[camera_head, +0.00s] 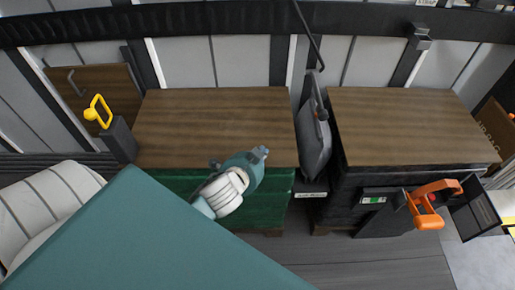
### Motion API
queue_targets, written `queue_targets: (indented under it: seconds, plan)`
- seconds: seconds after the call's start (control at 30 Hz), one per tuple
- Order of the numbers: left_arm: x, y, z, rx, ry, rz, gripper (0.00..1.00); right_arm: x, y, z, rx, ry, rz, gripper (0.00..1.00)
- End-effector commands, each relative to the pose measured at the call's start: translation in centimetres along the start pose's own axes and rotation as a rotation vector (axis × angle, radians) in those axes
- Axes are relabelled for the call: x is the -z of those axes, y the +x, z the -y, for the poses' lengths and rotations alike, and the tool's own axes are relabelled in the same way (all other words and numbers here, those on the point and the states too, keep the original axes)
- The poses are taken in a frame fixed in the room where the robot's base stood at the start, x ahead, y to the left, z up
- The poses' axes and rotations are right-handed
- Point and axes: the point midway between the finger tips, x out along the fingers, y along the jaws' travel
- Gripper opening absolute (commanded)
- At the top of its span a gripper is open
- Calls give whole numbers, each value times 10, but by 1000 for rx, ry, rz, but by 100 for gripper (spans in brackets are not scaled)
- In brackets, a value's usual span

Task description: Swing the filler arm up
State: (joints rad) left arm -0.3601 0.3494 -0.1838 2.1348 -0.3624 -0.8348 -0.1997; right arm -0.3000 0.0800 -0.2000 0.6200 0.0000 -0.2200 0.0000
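I cannot tell whether this rod is the filler arm. A small orange-red part (322,115) shows on the pad. At the right, an orange handle-like tool (427,206) sits at a dark holder. My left gripper (258,157) is over the front edge of the left stack, to the left of the pad and apart from it. It holds nothing that I can see, and its fingers are unclear. My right gripper is out of view.
The left stack (210,112) has a green front; the right stack (410,125) is dark. A small box with a green light (373,199) is on the right stack's front. A yellow handle (98,112) stands on a grey post at left. Grey floor (370,262) is clear in front.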

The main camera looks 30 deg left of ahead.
Motion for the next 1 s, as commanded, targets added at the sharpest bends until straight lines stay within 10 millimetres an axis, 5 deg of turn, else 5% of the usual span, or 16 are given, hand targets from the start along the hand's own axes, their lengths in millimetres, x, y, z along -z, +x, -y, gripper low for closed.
queue_targets:
  seconds: [0.73, 0.93, 1.0]
  plan:
    - [-10, -4, -13, -36, -50, 41, 0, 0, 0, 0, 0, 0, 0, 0]
    - [-42, -16, -59, -148, -188, 165, 0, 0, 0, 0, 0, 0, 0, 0]
    - [-59, -6, -77, -172, -183, 203, 0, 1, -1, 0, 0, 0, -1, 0]
